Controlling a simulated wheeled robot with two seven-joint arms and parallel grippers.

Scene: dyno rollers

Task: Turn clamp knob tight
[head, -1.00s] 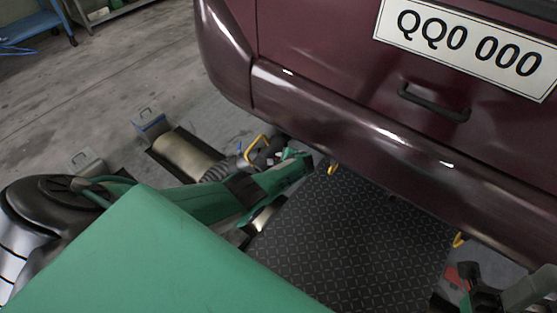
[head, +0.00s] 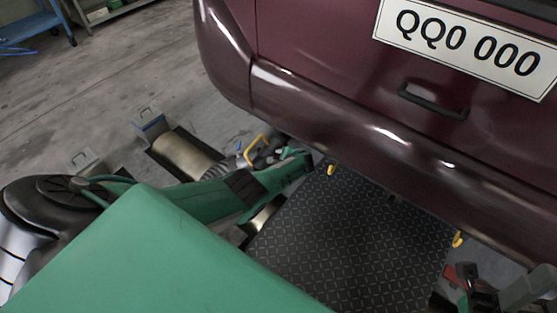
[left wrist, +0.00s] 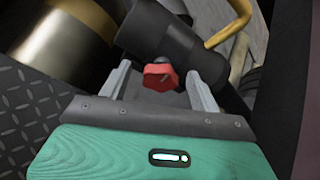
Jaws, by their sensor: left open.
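The red clamp knob (left wrist: 160,76) shows in the left wrist view, in front of a black cylindrical nozzle (left wrist: 158,35). My left gripper (left wrist: 160,82) is open, with one pale finger on each side of the knob. A gap shows between each finger and the knob; I cannot tell how deep the knob sits between them. In the head view my left gripper (head: 297,165) is low beside the car's rear bumper, and the knob is not visible there. My right gripper (head: 475,285) is at the bottom right corner, partly cut off; its jaws are unclear.
The maroon car's bumper (head: 340,115) overhangs just beyond my left gripper. A brass-coloured roller (head: 184,158) and a yellow bent handle (head: 256,148) are near my left arm. A dark tread plate (head: 350,240) lies to the right. Open floor (head: 100,85) is at the upper left.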

